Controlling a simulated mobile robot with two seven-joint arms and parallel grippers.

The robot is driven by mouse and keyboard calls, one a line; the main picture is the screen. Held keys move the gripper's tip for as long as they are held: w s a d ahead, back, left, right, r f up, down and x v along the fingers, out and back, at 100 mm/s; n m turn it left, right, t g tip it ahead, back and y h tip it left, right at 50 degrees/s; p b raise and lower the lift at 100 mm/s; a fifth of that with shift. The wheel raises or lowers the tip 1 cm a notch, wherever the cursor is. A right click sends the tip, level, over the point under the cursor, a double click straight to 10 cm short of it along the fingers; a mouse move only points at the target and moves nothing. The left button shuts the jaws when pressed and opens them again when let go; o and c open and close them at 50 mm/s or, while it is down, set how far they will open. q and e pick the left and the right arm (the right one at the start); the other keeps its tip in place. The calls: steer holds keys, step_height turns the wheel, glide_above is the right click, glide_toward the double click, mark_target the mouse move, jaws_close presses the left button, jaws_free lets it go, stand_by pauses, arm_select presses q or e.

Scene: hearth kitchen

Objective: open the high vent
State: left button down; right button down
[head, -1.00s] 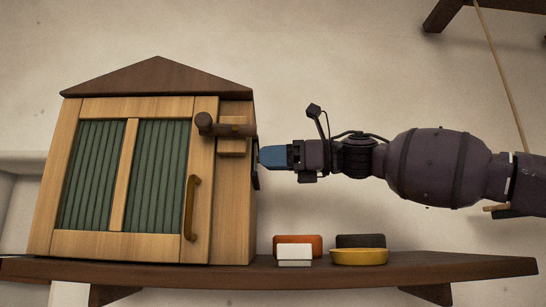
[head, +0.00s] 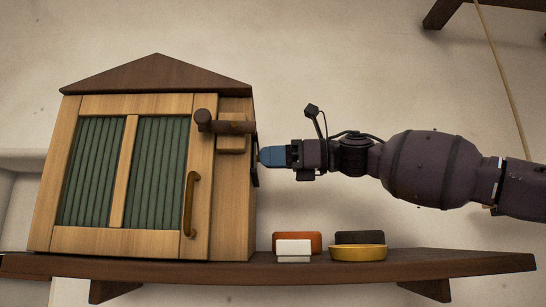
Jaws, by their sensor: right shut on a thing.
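A wooden house-shaped cabinet (head: 229,215) with a brown gabled roof and green slatted door panels stands on a high shelf. A narrow dark piece (head: 256,178) sits on its right side; I cannot tell whether it is the vent or its handle. My right gripper (head: 264,156) reaches in from the right, its blue fingertips shut on this dark piece. The fingertips hide part of it. My left gripper is not in view.
A dark round peg latch (head: 222,122) juts from the cabinet front above a curved door handle (head: 190,205). On the shelf (head: 410,264), below my right gripper, are an orange block (head: 312,238), a white block (head: 293,250), a dark block (head: 360,237) and a yellow bowl (head: 358,253).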

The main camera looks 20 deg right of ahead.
steer(key=w, duration=0.1)
steer(key=w+d, duration=0.1)
steer(key=w, duration=0.2)
steer(key=shift+w+d+r, duration=0.15)
steer(key=shift+w+d, duration=0.05)
steer(key=shift+d, duration=0.05)
steer(key=c, duration=1.2)
jaws_free()
steer(key=o, duration=0.4)
steer(key=shift+w, duration=0.25)
steer(key=shift+s, duration=0.15)
steer(key=b+v, duration=0.2)
steer(key=v, duration=0.9)
